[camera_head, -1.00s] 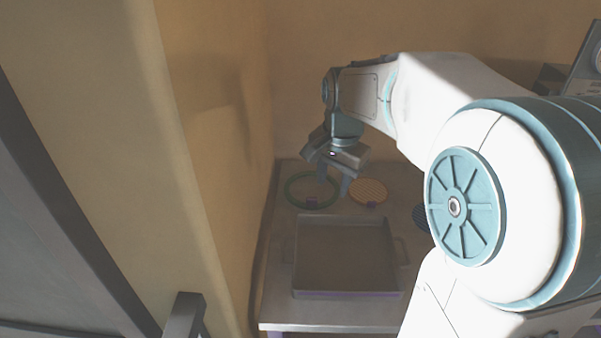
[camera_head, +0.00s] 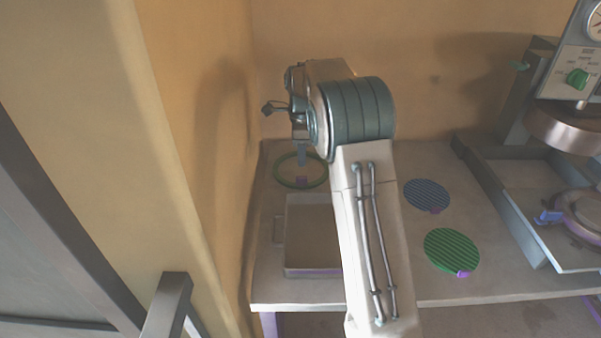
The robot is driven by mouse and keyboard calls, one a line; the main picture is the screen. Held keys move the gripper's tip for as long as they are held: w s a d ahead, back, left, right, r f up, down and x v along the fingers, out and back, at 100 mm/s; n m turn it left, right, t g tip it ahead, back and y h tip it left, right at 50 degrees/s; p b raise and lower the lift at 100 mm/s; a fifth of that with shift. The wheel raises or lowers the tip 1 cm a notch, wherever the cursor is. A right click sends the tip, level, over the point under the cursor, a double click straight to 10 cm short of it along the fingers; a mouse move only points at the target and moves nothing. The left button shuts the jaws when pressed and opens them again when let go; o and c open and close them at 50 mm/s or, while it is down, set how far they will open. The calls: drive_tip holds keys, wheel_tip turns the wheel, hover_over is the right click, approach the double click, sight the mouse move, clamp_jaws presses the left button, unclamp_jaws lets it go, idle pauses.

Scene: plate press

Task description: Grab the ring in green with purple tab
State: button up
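The green ring (camera_head: 283,183) lies flat on the table near the back left corner, with a purple tab (camera_head: 301,180) on its near side. My gripper (camera_head: 302,158) points down over the ring's far part. One finger shows as a dark blue-grey piece; the rest is hidden behind my wrist and arm. I cannot tell whether the fingers are open or shut, or whether they touch the ring. My arm covers part of the ring's right side.
A grey tray (camera_head: 312,236) stands in front of the ring, partly behind my arm. To the right lie a blue striped disc (camera_head: 427,194) and a green striped disc (camera_head: 452,249) with a purple tab. A press (camera_head: 566,128) stands at far right. The wall (camera_head: 228,150) is close on the left.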

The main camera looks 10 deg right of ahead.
sight(301, 177)
wheel_tip(301, 177, down, 9)
drive_tip(key=shift+s+f, duration=0.1)
drive_tip(key=shift+s, duration=0.05)
clamp_jaws()
idle(0.4)
